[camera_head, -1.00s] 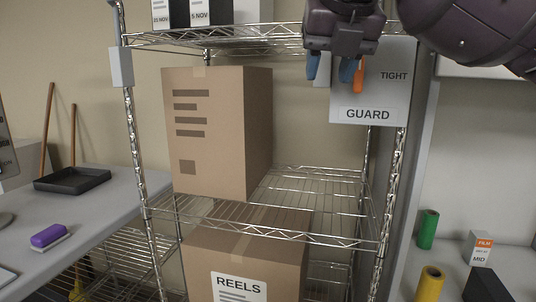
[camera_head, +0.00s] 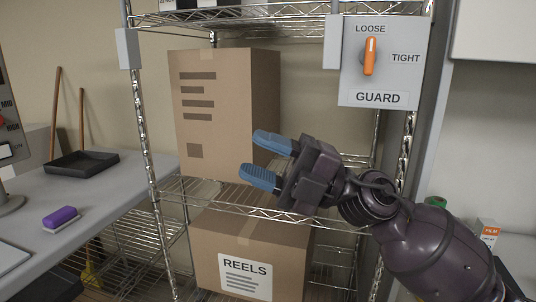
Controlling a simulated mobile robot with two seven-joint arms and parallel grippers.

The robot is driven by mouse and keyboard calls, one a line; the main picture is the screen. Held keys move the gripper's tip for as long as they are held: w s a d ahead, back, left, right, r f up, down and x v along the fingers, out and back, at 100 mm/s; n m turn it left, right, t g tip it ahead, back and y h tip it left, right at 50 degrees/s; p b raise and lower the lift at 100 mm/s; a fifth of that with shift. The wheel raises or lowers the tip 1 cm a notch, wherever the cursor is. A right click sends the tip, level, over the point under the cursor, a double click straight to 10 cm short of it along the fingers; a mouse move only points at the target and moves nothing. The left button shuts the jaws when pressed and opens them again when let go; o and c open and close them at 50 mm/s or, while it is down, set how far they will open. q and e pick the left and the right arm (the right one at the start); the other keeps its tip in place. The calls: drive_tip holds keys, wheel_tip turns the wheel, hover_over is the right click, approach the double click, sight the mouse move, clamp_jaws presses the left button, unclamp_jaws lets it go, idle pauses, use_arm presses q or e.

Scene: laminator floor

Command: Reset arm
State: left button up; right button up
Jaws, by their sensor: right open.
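My right gripper (camera_head: 262,160) is open, its two blue fingers apart and pointing left, with nothing between them. It shows in front of the wire shelf, before the lower right part of the tall cardboard box (camera_head: 205,110). My right arm (camera_head: 420,235) comes in from the lower right and covers part of the rack. The guard panel (camera_head: 382,80) hangs at the upper right of the rack, clear of my gripper. Its orange knob (camera_head: 369,57) stands near upright, between the words LOOSE and TIGHT. My left gripper is out of view.
The wire rack's middle shelf (camera_head: 335,217) has bare room right of the tall box. A REELS box (camera_head: 205,245) stands below. On the left table (camera_head: 110,205) are a black tray (camera_head: 82,163) and a purple eraser (camera_head: 61,217). A FILM box (camera_head: 488,233) is at the right.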

drive_tip(key=w+d+f+m+t+h, duration=0.3)
drive_tip(key=d+f+m+t+h, duration=1.75)
drive_tip(key=m, duration=1.15)
drive_tip(key=s+d+f+m+g+h, duration=0.1)
drive_tip(key=s+d+f+g, duration=0.15)
drive_tip(key=f, duration=0.25)
drive_tip(key=s+d+f+m+g+h, duration=0.1)
drive_tip(key=s+d+f+g+h, duration=0.1)
drive_tip(key=s+f+g, duration=0.15)
drive_tip(key=s+d+f+g+h, duration=0.1)
drive_tip(key=s+d+f+g, duration=0.15)
drive_tip(key=f, duration=0.25)
drive_tip(key=s+d+f+m+g+y, duration=0.1)
drive_tip(key=s+f+g, duration=0.85)
drive_tip(key=s, duration=0.65)
drive_tip(key=w+f+t, duration=0.7)
drive_tip(key=f+t, duration=0.1)
drive_tip(key=f, duration=0.2)
drive_tip(key=shift+w+f+y, duration=0.2)
drive_tip(key=shift+f+y, duration=0.2)
drive_tip(key=shift+y, duration=0.05)
drive_tip(key=shift+t, duration=0.25)
